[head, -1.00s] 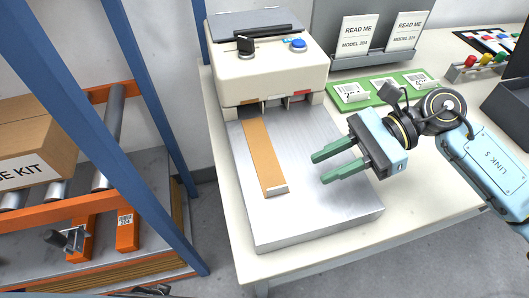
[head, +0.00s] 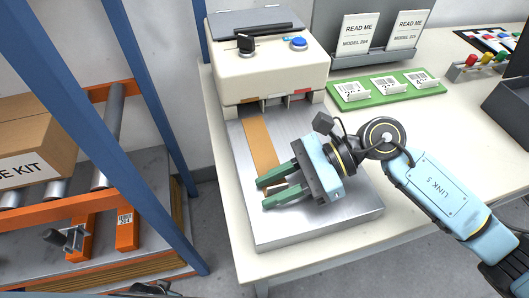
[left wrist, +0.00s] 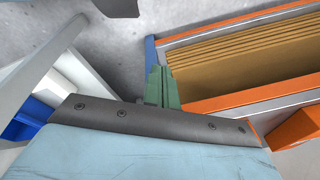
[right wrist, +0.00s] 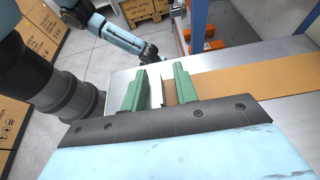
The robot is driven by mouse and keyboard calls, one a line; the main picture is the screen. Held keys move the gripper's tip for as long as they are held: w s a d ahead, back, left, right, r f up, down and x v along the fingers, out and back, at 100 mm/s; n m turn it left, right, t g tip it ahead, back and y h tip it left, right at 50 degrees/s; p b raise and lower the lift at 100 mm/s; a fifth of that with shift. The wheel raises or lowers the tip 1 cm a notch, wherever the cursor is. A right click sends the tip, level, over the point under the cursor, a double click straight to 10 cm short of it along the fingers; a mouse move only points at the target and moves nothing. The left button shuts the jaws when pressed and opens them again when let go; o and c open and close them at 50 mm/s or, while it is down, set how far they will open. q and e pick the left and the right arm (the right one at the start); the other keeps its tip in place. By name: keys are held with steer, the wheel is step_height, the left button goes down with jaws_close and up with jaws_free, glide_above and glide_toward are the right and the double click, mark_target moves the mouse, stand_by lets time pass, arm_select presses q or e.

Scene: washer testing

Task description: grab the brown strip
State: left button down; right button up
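The brown strip (head: 260,138) lies flat on the metal plate (head: 310,222), its far end at the testing machine (head: 268,72). My right gripper (head: 265,193) is open over the strip's near end, which it partly hides in the head view. In the right wrist view, the strip (right wrist: 240,84) runs in from the right and its end, with a thin pale end piece (right wrist: 157,92), shows between the spread green fingers (right wrist: 160,80). I cannot tell whether they touch it. My left gripper (left wrist: 162,82) is shut and empty, away from the strip.
The machine has a black knob (head: 246,44) and a blue button (head: 298,43). A green tray of labels (head: 385,91) and READ ME cards (head: 358,38) stand behind right. A blue post (head: 105,140) and an orange roller rack (head: 60,205) are at left.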

jaws_close()
